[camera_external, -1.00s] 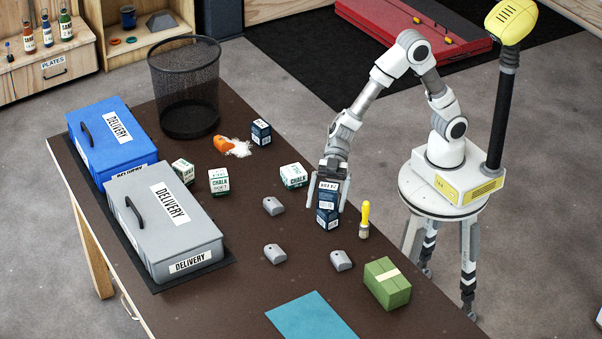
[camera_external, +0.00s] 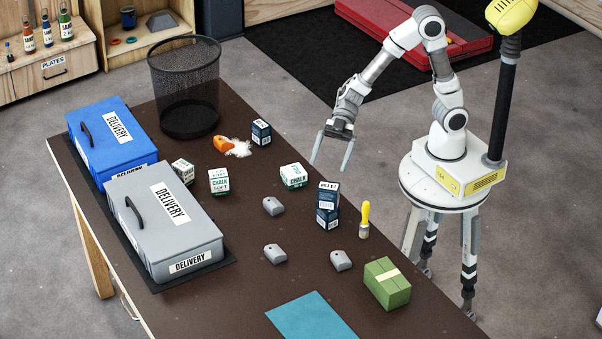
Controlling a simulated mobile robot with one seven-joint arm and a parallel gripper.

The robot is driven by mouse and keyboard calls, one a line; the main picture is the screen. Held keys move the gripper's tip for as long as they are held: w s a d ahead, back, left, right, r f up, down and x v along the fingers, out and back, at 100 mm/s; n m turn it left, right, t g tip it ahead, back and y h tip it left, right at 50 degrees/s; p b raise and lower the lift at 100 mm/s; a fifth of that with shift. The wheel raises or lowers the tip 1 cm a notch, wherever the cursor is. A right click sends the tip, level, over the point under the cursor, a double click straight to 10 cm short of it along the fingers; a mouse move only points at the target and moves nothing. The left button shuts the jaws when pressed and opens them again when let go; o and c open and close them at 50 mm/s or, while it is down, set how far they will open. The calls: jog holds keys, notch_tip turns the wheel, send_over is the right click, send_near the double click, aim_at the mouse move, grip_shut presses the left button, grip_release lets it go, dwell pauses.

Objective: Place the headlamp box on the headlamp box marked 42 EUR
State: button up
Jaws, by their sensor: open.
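Two dark blue headlamp boxes are stacked near the right side of the brown table. The upper headlamp box (camera_external: 328,195) rests on the lower headlamp box (camera_external: 327,218), turned slightly but upright. The print on them is too small to read for a price. Another dark blue box (camera_external: 261,132) stands alone farther back beside the spilled chalk. My gripper (camera_external: 331,160) is open and empty, above and behind the stack, apart from it, with its fingers pointing down.
A yellow-handled brush (camera_external: 364,219) stands just right of the stack. Grey holds (camera_external: 273,206), a green package (camera_external: 387,284) and white chalk boxes (camera_external: 293,176) are around it. Delivery boxes (camera_external: 165,228) and a mesh bin (camera_external: 186,90) stand at left.

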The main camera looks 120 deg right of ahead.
jog(key=d+r+m+t+h, duration=0.3)
jog(key=d+r+h, duration=0.2)
jog(key=r+h, duration=0.15)
jog(key=s+d+r+m+g+h, duration=0.2)
jog(key=s+d+r+m+h, duration=0.15)
jog(key=s, duration=0.25)
jog(key=s+a+f+m+g+y, duration=0.1)
jog(key=s+a+f+g, duration=0.2)
jog(key=s, duration=0.7)
jog(key=s+a+f+m+g+y, duration=0.1)
jog(key=s+a+g, duration=0.3)
jog(key=s, duration=0.5)
notch_tip(320, 180, up, 13)
jog(key=a+t+p, duration=0.1)
jog(key=p, duration=1.2)
jog(key=shift+a+r+p, duration=0.15)
jog(key=shift+p, duration=0.2)
